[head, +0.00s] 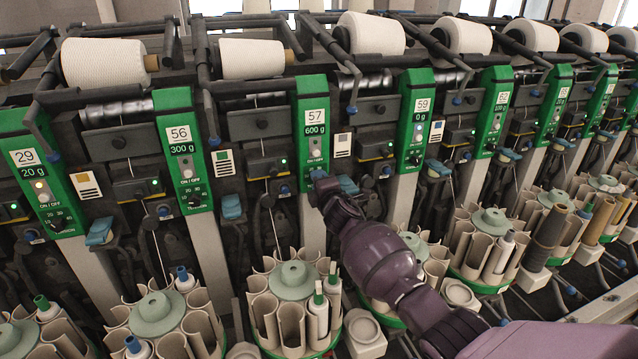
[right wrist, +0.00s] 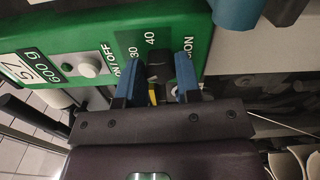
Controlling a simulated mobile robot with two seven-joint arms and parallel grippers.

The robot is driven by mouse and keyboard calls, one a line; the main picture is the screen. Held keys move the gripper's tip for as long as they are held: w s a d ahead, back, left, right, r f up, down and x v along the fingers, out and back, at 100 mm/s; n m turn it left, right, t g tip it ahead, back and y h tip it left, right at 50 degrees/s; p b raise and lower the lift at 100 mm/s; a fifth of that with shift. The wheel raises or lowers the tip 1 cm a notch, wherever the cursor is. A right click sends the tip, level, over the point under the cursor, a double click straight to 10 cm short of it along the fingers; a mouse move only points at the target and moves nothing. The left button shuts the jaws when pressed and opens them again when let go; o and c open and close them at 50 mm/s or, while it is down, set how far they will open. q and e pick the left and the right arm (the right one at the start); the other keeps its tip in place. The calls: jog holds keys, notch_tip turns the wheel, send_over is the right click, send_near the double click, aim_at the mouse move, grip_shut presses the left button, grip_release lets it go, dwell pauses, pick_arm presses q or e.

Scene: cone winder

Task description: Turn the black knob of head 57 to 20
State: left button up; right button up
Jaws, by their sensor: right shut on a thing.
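Head 57 is a green panel (head: 312,125) in the middle of the head view, labelled 57 and 600 g. My right gripper (head: 318,180) is at the lower end of this panel and hides its knob in the head view. In the right wrist view, the two blue fingers of my right gripper (right wrist: 159,78) are shut on the black knob (right wrist: 158,58), one on each side. The numbers 30 and 40 show beside the knob; 20 is hidden. A small yellow mark shows between the fingers. My left gripper is not in view.
Neighbouring green panels of head 56 (head: 184,150) and head 59 (head: 414,120) stand on either side. Below is a round holder (head: 292,276) with several tubes. White cones (head: 252,58) sit above. An ON/OFF button (right wrist: 89,70) is beside the knob.

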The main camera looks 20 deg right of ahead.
dwell(0.3)
jog(key=o, duration=0.9)
jog(key=shift+s, duration=0.15)
jog(key=s+p, duration=0.1)
jog(key=s, duration=0.4)
jog(key=s+p, duration=0.1)
jog(key=s, duration=0.4)
jog(key=shift+s+d, duration=0.2)
jog(key=shift+s, duration=0.1)
